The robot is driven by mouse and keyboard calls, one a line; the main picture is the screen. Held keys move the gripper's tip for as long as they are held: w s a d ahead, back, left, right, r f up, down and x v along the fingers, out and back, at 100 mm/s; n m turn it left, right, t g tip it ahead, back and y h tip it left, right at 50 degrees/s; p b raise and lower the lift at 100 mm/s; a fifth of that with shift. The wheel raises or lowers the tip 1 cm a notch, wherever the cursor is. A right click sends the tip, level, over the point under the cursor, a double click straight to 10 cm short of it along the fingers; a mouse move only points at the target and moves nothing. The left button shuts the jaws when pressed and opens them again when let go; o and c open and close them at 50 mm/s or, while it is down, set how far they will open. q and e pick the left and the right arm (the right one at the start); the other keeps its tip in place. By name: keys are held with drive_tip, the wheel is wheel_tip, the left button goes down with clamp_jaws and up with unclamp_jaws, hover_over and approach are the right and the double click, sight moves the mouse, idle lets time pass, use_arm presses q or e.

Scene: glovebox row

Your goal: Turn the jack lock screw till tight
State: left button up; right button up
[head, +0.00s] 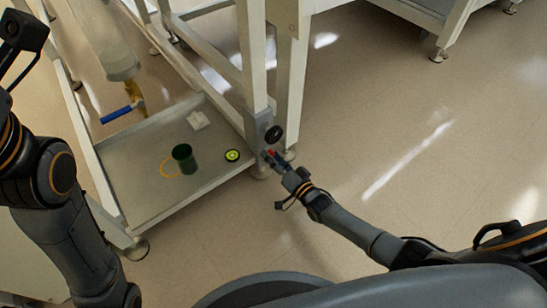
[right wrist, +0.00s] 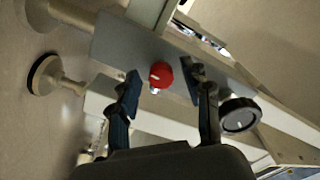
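A red knob with a white mark, which looks like the jack lock screw (right wrist: 161,75), sits on the grey jack housing (right wrist: 122,50) at the foot of a frame leg. In the head view only a bit of its red (head: 271,152) shows by my right gripper (head: 275,159). In the right wrist view my right gripper (right wrist: 164,80) is open, with one dark finger on each side of the knob and gaps showing between. Whether the fingertips reach as deep as the knob is hard to tell. My left arm shows at the left of the head view; its fingers are not visible.
A black handwheel (right wrist: 240,116) is close to the right finger; it also shows in the head view (head: 273,134). A low shelf (head: 140,200) holds a green cup (head: 184,158), a yellow-green disc (head: 232,156) and a white block (head: 198,120). Floor to the right is clear.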

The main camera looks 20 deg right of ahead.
drive_tip(key=shift+s, duration=0.1)
drive_tip(key=v, duration=1.2)
idle(0.4)
